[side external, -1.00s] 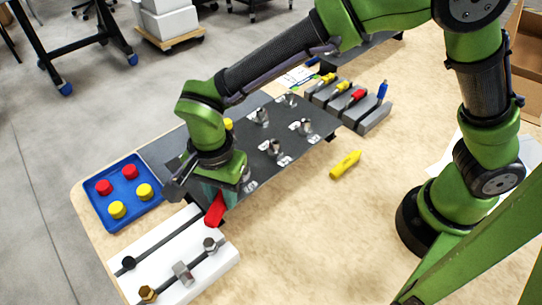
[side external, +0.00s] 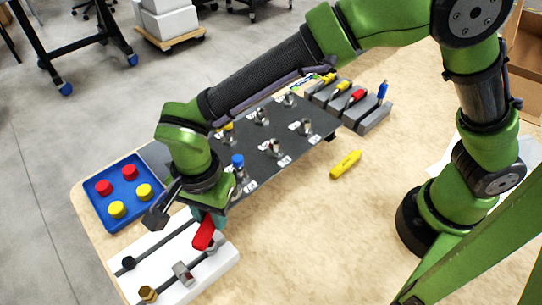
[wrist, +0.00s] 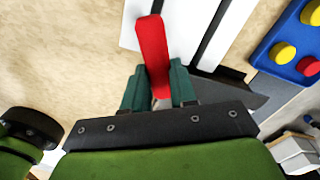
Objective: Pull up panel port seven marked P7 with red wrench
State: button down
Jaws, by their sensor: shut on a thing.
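My gripper (side external: 207,219) is shut on a red wrench (side external: 202,236). In the wrist view the wrench's red handle (wrist: 151,50) sticks out from between the green fingers of my gripper (wrist: 158,88). The wrench is over the white block, off the near end of the dark panel (side external: 262,182). The panel bears several metal fittings (side external: 306,127) with white labels beside them. A blue-topped fitting (side external: 238,160) stands just right of my wrist. The label markings are too small to read, so I cannot tell which port is P7.
A white block (side external: 215,272) with bolts in a dark slot lies below my gripper. A blue tray (side external: 132,217) with red and yellow caps is at left. Grey holders (side external: 374,118) with coloured tools stand at the back. A yellow tool (side external: 345,164) lies on the open table.

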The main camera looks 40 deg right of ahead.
jog(key=shift+s+r, duration=0.55)
jog(key=shift+s, duration=0.2)
jog(key=shift+s+r, duration=0.55)
jog(key=shift+s, duration=0.2)
notch_tip(320, 180, up, 7)
jog(key=shift+f, duration=0.1)
